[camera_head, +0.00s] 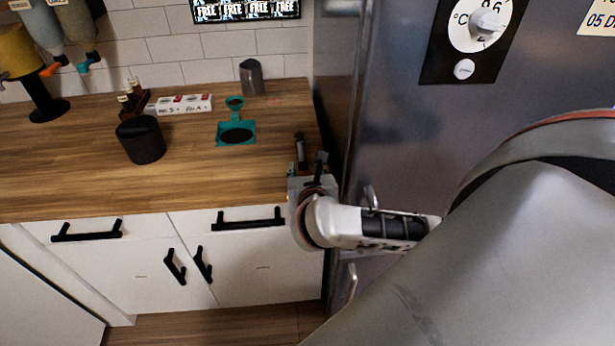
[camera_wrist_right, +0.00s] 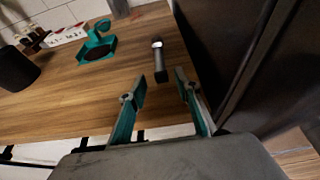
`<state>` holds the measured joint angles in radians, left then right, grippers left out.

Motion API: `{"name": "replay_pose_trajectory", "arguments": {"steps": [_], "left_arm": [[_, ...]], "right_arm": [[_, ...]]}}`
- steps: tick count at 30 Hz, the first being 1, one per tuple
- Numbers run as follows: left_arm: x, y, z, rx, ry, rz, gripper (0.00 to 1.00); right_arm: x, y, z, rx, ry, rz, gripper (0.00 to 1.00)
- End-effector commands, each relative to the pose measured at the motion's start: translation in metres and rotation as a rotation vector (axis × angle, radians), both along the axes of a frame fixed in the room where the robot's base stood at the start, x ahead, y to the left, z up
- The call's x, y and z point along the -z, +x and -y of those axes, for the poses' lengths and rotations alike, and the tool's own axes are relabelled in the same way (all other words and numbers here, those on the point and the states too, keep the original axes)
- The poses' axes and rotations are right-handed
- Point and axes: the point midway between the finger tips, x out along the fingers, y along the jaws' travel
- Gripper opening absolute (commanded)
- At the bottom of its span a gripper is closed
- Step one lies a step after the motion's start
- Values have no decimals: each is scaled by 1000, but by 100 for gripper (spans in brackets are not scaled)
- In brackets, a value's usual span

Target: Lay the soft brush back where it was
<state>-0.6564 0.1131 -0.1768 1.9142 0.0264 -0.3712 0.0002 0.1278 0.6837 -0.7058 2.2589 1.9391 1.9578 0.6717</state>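A slim dark object with a pale band near one end, which looks like the soft brush (camera_head: 300,146), is on the wooden counter near its right end. It also shows in the right wrist view (camera_wrist_right: 159,58), just beyond the fingertips and in line with the gap between them. I cannot tell whether it stands or lies. My right gripper (camera_head: 307,163) is at the counter's front right edge, close to the brush. In the right wrist view its two fingers (camera_wrist_right: 160,82) are apart, with nothing clearly held between them. My left gripper is out of view.
A teal stand (camera_head: 222,141) with a dark pad, a metal jug (camera_head: 251,78), a white box (camera_head: 184,104) and a black canister (camera_head: 141,140) are on the counter (camera_head: 70,185). A tall steel cabinet (camera_head: 400,130) closes off the right side.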

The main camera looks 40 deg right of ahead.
Motion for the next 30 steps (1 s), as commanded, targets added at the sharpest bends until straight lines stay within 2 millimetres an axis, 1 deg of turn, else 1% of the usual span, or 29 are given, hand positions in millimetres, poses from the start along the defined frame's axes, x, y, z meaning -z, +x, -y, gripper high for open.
{"name": "replay_pose_trajectory", "arguments": {"steps": [1,3,9,14,17,20,21,23,24,26,27,29,30], "left_arm": [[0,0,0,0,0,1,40],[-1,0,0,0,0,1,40],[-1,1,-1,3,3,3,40],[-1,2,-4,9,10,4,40],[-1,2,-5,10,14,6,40],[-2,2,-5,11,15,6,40],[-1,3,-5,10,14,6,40],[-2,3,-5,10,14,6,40],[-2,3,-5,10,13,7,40],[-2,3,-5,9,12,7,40],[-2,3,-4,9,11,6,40],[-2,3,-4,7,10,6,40],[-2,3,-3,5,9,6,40]], "right_arm": [[-3,-9,-7,-1,7,0,33],[-9,-20,-13,-1,7,0,33],[-19,-40,-25,-1,5,-1,33],[-27,-45,-26,-1,-27,16,33],[-45,-39,-19,-8,-144,71,33],[-76,-33,-12,-21,-369,153,33],[-90,-32,-12,-29,-484,182,33],[-111,-33,-16,-43,-671,217,33],[-122,-34,-21,-54,-800,232,33],[-135,-36,-34,-75,-997,241,33],[-141,-38,-45,-94,-1131,239,33],[-143,-40,-65,-129,-1335,224,33],[-140,-41,-80,-157,-1472,206,33]]}}
